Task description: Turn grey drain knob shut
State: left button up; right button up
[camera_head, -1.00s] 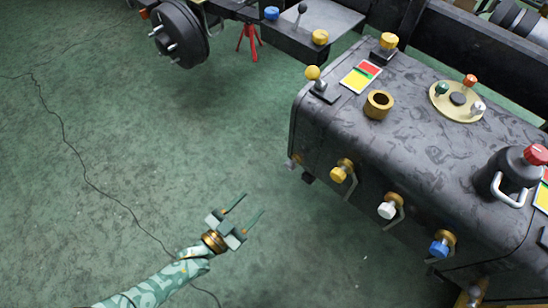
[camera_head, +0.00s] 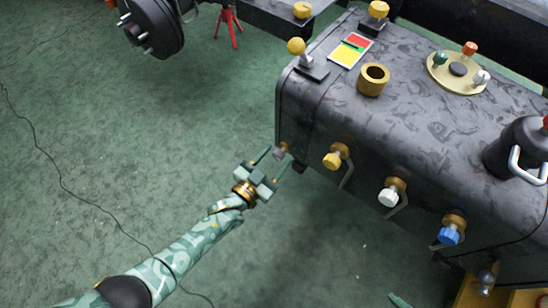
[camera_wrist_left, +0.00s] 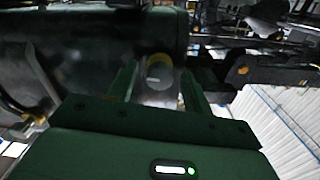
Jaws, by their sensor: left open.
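The grey drain knob (camera_head: 281,150) sits low on the left end of the dark tank (camera_head: 430,130), near its front corner. My left gripper (camera_head: 273,161) is open and empty, with its fingertips close to the knob. In the left wrist view the round grey knob (camera_wrist_left: 158,78), with a brassy ring behind it, shows between the two fingers of my left gripper (camera_wrist_left: 157,85). I cannot tell whether a finger touches it. A small teal tip (camera_head: 400,300) at the bottom edge looks like part of my right gripper; the rest is out of frame.
A yellow knob (camera_head: 333,160), a white knob (camera_head: 389,196) and a blue knob (camera_head: 449,235) with levers stick out of the tank's long side. A yellow-topped lever (camera_head: 297,47) and a brass cup (camera_head: 373,80) stand on top. The green floor to the left is mostly clear.

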pick_arm(q)
jog(key=c, duration=1)
jog(key=shift+o, duration=0.2)
jog(key=m, duration=0.3)
jog(key=shift+m, duration=0.4)
jog(key=m, duration=0.4)
jog(key=shift+m, duration=0.3)
jog(key=m, duration=0.4)
jog(key=shift+m, duration=1.7)
jog(key=shift+s+f, duration=0.1)
